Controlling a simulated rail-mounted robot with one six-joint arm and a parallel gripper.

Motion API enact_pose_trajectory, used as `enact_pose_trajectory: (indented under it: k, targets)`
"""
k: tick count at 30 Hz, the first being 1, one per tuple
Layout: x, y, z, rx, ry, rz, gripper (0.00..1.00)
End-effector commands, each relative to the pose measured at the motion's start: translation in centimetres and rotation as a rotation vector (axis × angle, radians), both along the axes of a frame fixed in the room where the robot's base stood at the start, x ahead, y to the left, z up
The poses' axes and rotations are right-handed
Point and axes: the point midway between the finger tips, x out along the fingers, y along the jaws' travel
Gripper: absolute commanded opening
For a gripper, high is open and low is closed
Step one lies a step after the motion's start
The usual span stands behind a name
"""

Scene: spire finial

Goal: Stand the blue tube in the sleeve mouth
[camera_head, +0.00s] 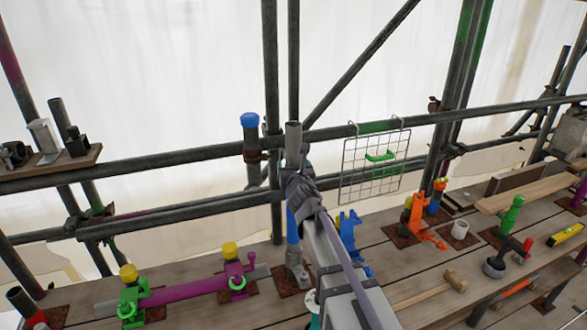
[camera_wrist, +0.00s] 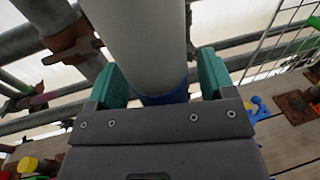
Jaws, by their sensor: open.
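The tube has a pale grey upper length (camera_head: 293,137) and a blue lower part (camera_head: 292,226). It stands roughly upright, its lower end meeting a grey sleeve (camera_head: 296,268) on a rusty plate; it appears to be in the mouth, but I cannot tell how deep. My gripper (camera_head: 301,180) is at the tube's middle and hides part of it. In the wrist view the open green-tipped jaws (camera_wrist: 164,85) lie on either side of the grey length (camera_wrist: 138,45), with blue (camera_wrist: 168,95) showing just below it.
A blue-capped post (camera_head: 250,130) is clamped to the rail close on the left. A wire grid (camera_head: 371,165) hangs on the right. A blue clamp (camera_head: 350,235) stands just right of the sleeve.

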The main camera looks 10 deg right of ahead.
Motion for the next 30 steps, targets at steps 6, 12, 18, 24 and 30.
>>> enact_pose_trajectory:
  k: [6, 12, 18, 24, 30]
  targets:
    - [-2.9, 0.1, 0.4, 0.0, 0.0, 0.0, 0.76]
    - [-8.5, 0.4, 0.7, 0.0, 0.0, 0.0, 0.76]
    - [-11.7, 0.7, 0.9, 0.0, 0.0, 0.0, 0.76]
    - [-12.1, 0.4, 0.7, 0.04, 0.008, -0.018, 0.76]
    - [-14.8, -4.6, -4.6, 0.874, 0.129, -0.466, 0.76]
